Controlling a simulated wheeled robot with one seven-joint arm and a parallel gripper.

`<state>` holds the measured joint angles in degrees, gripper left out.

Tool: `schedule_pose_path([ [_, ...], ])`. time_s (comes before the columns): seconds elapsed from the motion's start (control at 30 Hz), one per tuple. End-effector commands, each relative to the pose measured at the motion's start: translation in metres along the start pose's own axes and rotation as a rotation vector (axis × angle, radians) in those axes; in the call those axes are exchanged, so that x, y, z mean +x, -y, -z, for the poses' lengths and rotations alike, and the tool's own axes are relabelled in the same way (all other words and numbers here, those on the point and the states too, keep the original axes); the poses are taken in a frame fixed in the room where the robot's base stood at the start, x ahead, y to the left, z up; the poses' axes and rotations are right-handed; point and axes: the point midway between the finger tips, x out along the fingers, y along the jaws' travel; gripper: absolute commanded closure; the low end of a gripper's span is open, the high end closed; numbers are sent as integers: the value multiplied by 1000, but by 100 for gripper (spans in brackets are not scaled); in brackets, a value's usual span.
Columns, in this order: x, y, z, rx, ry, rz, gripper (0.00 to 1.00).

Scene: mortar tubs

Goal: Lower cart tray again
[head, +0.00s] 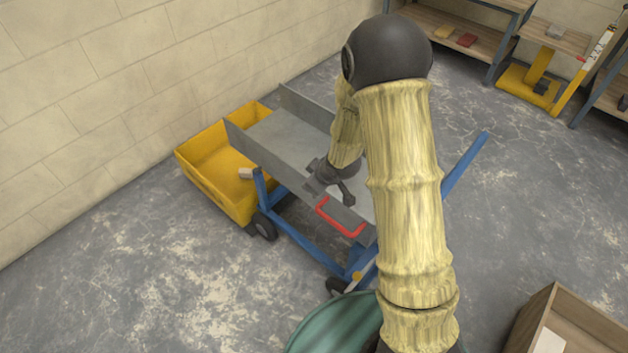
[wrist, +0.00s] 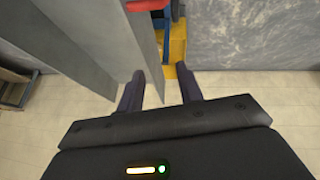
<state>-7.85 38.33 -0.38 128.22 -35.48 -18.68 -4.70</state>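The cart's grey tray (head: 265,153) rests on a blue frame (head: 310,245) in the middle of the head view. It looks tilted, but I cannot tell how far. A red handle (head: 341,219) sticks out from its near side; it also shows at the top of the wrist view (wrist: 147,5). My gripper (head: 331,192) is at the tray's near side wall, beside the red handle and apart from it.
A yellow tub (head: 215,175) stands on the floor at the cart's far left end. A green round tub (head: 335,325) is at the near edge. A wooden box (head: 570,325) sits at the lower right. Shelves (head: 470,35) line the back. Floor at left is clear.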

Motion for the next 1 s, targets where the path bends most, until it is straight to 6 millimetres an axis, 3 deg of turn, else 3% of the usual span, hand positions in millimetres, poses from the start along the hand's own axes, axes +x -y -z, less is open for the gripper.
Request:
schedule_pose_path([
  [0.17, -13, -1, 0, 2, 0, -1, 64],
  [0.53, -69, -1, 2, 0, -2, -1, 64],
  [1.0, -74, 0, 0, -1, -1, 0, 64],
])
